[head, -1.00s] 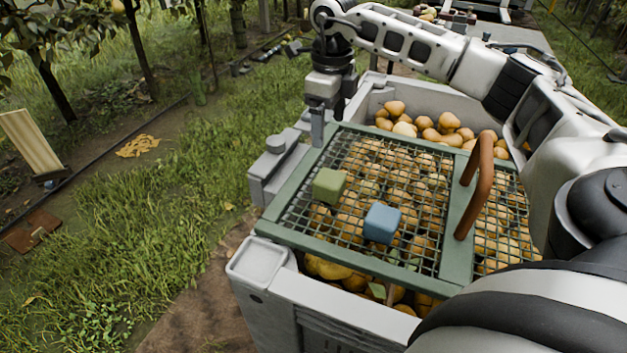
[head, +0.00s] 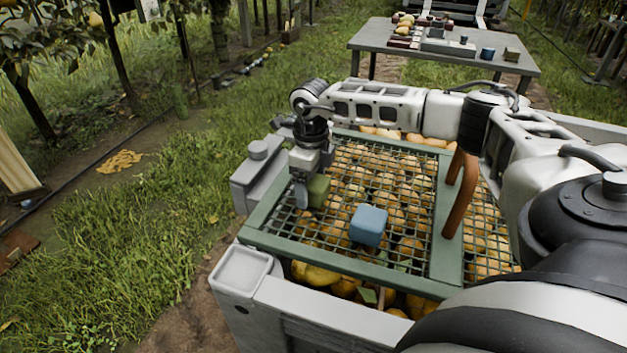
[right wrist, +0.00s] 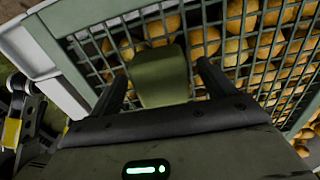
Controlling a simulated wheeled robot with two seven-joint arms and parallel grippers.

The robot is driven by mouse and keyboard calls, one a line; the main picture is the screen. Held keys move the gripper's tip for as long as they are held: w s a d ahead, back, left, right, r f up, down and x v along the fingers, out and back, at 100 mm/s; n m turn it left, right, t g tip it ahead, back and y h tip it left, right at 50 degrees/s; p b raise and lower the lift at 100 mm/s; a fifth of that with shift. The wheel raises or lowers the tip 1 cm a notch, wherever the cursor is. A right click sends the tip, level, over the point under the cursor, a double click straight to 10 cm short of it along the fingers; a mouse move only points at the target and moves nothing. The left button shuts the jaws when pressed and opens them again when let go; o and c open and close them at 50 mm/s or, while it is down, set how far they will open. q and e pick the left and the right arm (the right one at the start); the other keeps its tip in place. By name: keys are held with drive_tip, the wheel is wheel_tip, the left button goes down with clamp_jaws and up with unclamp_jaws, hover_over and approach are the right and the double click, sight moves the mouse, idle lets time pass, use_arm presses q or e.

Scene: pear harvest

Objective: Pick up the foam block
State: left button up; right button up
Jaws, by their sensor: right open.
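Two small blocks rest on the green mesh lid (head: 270,240) over the crate. One is a green block (head: 319,190); the other is a blue block (head: 369,226), nearer to me and to the right. I cannot tell by look which is foam. My right gripper (head: 304,192) is down at the green block, open, with a finger beside it. In the right wrist view, the green block (right wrist: 160,78) lies between the two spread fingers of my right gripper (right wrist: 165,88). The far finger is partly hidden in the head view. My left gripper is not in view.
The crate (head: 330,315) is full of yellow pears beneath the lid. A brown handle (head: 460,200) stands up from the lid, right of the blue block. A grey table (head: 440,58) with small items stands behind. Grass lies open to the left.

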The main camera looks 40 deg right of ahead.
drive_tip(key=shift+f, duration=0.45)
drive_tip(key=c, duration=1.1)
drive_tip(key=shift+o, duration=0.2)
drive_tip(key=shift+r, duration=0.1)
